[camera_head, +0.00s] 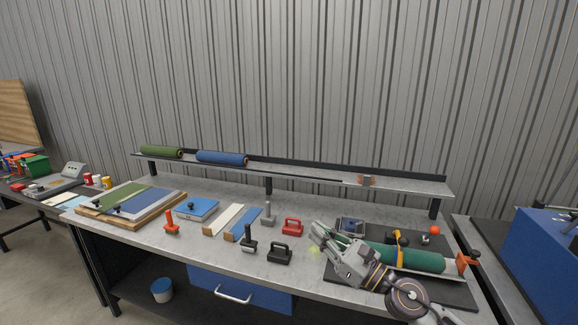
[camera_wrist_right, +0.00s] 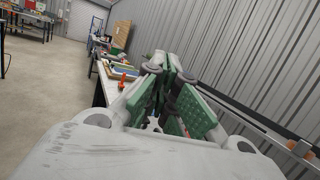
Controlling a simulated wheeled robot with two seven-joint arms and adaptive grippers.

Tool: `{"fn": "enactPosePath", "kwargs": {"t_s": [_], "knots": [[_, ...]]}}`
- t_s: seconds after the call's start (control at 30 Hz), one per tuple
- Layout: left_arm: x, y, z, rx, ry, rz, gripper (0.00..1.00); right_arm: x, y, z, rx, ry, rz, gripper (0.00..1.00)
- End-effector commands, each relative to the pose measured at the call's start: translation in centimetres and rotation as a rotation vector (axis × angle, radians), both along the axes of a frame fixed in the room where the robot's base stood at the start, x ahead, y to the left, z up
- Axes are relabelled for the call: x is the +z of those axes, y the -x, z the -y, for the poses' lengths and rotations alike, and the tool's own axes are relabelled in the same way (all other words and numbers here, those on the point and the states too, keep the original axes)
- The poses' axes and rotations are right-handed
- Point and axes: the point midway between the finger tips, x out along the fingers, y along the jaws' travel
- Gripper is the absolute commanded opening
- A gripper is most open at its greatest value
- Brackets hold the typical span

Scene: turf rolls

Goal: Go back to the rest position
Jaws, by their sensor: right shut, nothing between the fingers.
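My right gripper (camera_head: 320,235) reaches in from the lower right in the head view, above the front right part of the workbench (camera_head: 190,238). Its fingers are shut with nothing between them. In the right wrist view its green-padded fingers (camera_wrist_right: 172,92) fill the middle and point along the bench. A dark green roll (camera_head: 415,260) lies on the dark mat right behind my right arm, partly hidden by it. A green roll (camera_head: 161,152) and a blue roll (camera_head: 221,159) lie on the raised shelf. My left gripper is not in view.
Near the gripper stand a black-handled block (camera_head: 280,253), a red-handled block (camera_head: 292,227) and a black upright tool (camera_head: 249,240). An orange tool (camera_head: 171,222) and a blue tray (camera_head: 198,209) stand farther left. The shelf (camera_head: 310,174) runs along the back.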

Motion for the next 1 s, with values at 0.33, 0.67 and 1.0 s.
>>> {"fn": "enactPosePath", "kwargs": {"t_s": [0.33,0.67,1.0], "knots": [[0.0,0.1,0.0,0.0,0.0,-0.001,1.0,-0.2,-0.9,4.7,-0.145,-0.624,-0.364,0.0],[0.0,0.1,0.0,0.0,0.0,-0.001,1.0,-5.6,-0.7,10.6,-0.327,-1.193,-0.707,0.0],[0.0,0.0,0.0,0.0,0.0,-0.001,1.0,-15.0,2.9,15.2,-0.587,-1.755,-1.021,0.0]]}}
